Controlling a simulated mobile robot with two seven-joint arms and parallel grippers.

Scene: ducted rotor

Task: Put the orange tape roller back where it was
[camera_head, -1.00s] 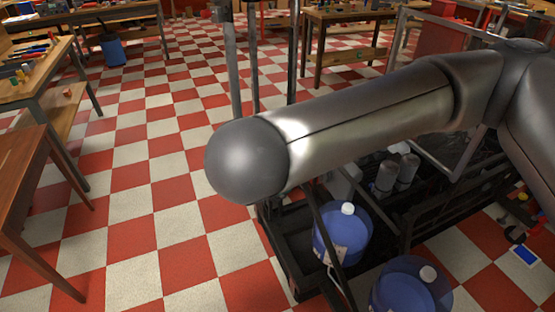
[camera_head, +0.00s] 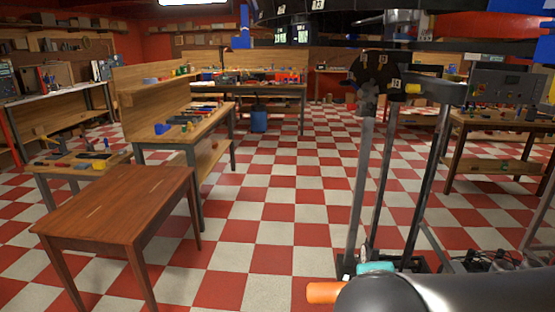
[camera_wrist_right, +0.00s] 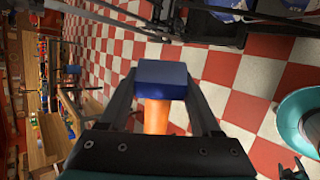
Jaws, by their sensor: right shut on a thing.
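The orange tape roller shows in the right wrist view as an orange part (camera_wrist_right: 156,118) with a dark blue block above it. My right gripper (camera_wrist_right: 163,88) is shut on it, with one dark finger on each side. In the head view, an orange cylinder end (camera_head: 324,292), likely the same roller, sticks out left of my dark arm at the bottom edge. The arm hides the rest and the right gripper's fingers there. My left gripper is in neither view.
A bare brown table (camera_head: 125,200) stands at the left front. Behind it is a workbench (camera_head: 180,135) with small coloured items. A metal stand (camera_head: 360,190) with a large black rotor structure rises right of centre. A control-box table (camera_head: 505,122) is at the right. The checkered floor between is open.

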